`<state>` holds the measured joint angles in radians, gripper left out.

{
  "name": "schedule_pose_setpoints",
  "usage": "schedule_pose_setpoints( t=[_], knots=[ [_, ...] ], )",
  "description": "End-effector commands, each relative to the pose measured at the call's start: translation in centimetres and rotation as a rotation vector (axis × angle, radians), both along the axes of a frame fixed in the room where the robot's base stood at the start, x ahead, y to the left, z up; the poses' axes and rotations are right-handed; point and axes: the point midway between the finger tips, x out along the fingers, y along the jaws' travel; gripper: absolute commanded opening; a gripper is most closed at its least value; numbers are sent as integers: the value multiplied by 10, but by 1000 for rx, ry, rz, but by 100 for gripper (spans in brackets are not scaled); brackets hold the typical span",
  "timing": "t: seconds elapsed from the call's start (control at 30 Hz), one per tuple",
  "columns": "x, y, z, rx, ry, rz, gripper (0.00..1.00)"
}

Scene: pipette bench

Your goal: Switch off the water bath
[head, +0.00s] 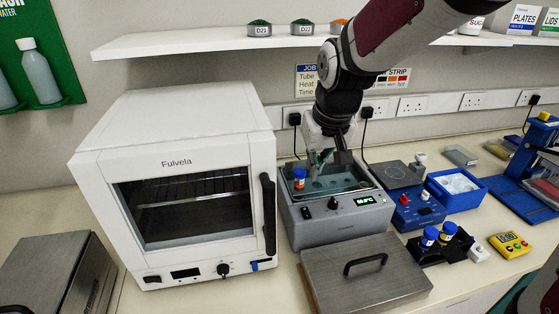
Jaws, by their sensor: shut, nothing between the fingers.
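The water bath (345,228) is a grey box in the middle of the bench, right of the white oven. Its front panel has a small dark switch (306,212) at the left, a black knob (333,203) in the middle and a lit green display (364,200) at the right. The digits are too small to read surely, and the switch's position cannot be told. The bath is uncovered, and a tube with a blue cap (299,174) stands at its left. My gripper (324,164) is shut and empty above the bath's opening, behind the front panel. It partly hides the basin.
A metal lid with a black handle (366,275) lies in front of the bath. The white oven (185,185) stands close on the left. A blue-fronted device (418,212), a blue ice box (456,200) and a black tube rack (440,248) crowd the right.

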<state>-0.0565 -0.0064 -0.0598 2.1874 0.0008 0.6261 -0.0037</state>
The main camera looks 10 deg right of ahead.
Motion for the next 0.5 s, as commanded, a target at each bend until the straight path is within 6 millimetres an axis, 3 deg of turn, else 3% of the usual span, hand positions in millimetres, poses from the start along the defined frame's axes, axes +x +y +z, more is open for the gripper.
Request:
schedule_pose_setpoints(
  t=[0.5],
  knots=[
    [5,2,2,0,-5,0,0]
  ],
)
